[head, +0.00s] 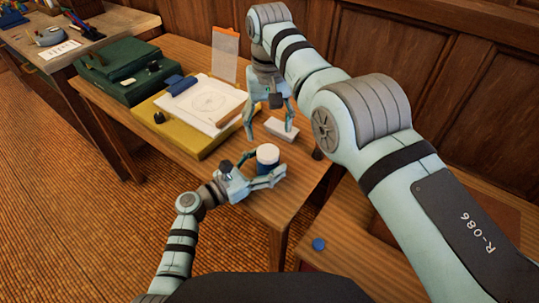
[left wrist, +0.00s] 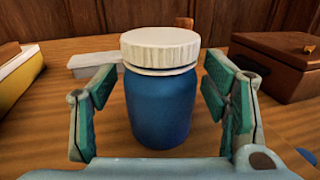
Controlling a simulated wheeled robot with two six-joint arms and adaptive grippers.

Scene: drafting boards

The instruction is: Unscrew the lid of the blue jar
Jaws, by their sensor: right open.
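The blue jar (left wrist: 160,108) stands upright on the wooden table, with a ribbed white lid (left wrist: 160,48) on top. In the head view the jar (head: 267,166) is near the table's front edge, its white lid (head: 268,153) facing up. My left gripper (head: 265,171) is open around the jar's body. In the left wrist view its green-padded fingers (left wrist: 160,88) stand on either side, with a visible gap at each. My right gripper (head: 269,130) is open and points down, behind the jar, near a small white block (head: 282,129). It holds nothing that I can see.
A yellow board (head: 188,138) with a drawing sheet (head: 205,103) lies left of my right gripper. A green case (head: 119,70) is farther left. A brown box (left wrist: 270,65) is at the right in the left wrist view. A blue disc (head: 319,244) lies on the lower right surface.

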